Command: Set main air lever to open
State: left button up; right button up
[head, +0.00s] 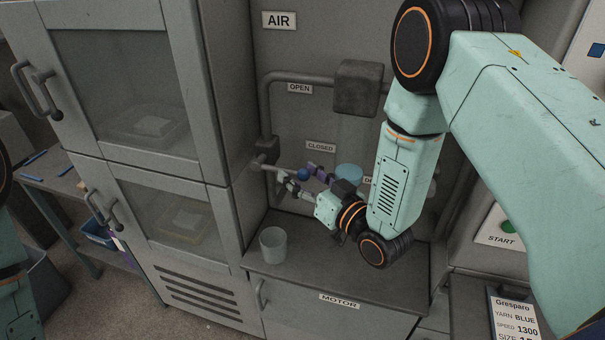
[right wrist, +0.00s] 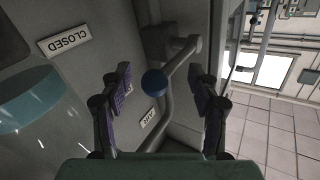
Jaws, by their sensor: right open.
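The main air lever ends in a blue ball knob (head: 303,174), and its grey rod runs left to a valve (head: 267,150) on the pipe. The lever lies roughly level, by the CLOSED label (head: 320,146) and well below the OPEN label (head: 300,88). My right gripper (head: 298,177) is open, with its fingers near the knob. In the right wrist view, the blue knob (right wrist: 154,82) shows between the two spread purple-padded fingers of the right gripper (right wrist: 166,78). I see no finger clearly touching it. My left gripper is out of view.
A pale cup (head: 273,245) stands on the grey ledge below the lever. A light blue cylinder (head: 348,173) is right of the knob, beside my forearm. A cabinet with glass doors (head: 125,90) stands close on the left. A grey pipe (head: 300,77) runs above.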

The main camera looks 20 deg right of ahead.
jog(key=shift+a, duration=0.15)
jog(key=shift+c, duration=0.4)
jog(key=shift+c, duration=0.8)
grip_shut()
